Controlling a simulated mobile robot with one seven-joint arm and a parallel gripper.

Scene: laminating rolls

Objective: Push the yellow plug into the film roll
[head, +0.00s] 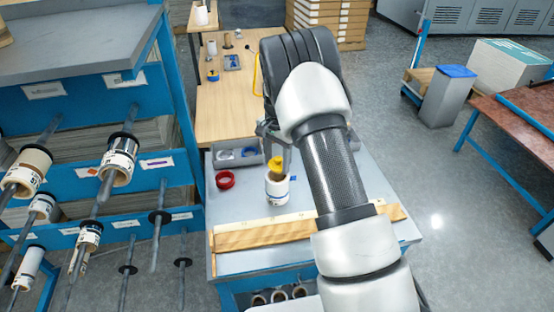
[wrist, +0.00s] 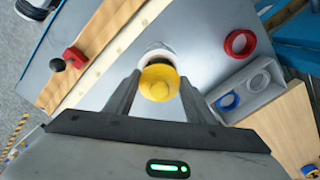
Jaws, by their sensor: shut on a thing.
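The yellow plug (head: 274,165) is between the fingers of my gripper (head: 278,158), which is shut on it. The white film roll (head: 277,190) stands upright on the grey bench top, and the plug is at its upper end. In the wrist view the round yellow plug (wrist: 159,82) shows face-on between the two fingertips (wrist: 158,92). The pale rim of the film roll (wrist: 157,50) shows just beyond it. The plug and my fingers hide most of the roll's mouth, so I cannot tell how far the plug sits in it.
A red ring (head: 225,180) lies left of the roll, with a grey divided tray (head: 236,156) behind it. A wooden strip (head: 255,237) runs along the bench's front. A blue rack with rolls on rods (head: 120,160) stands at the left.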

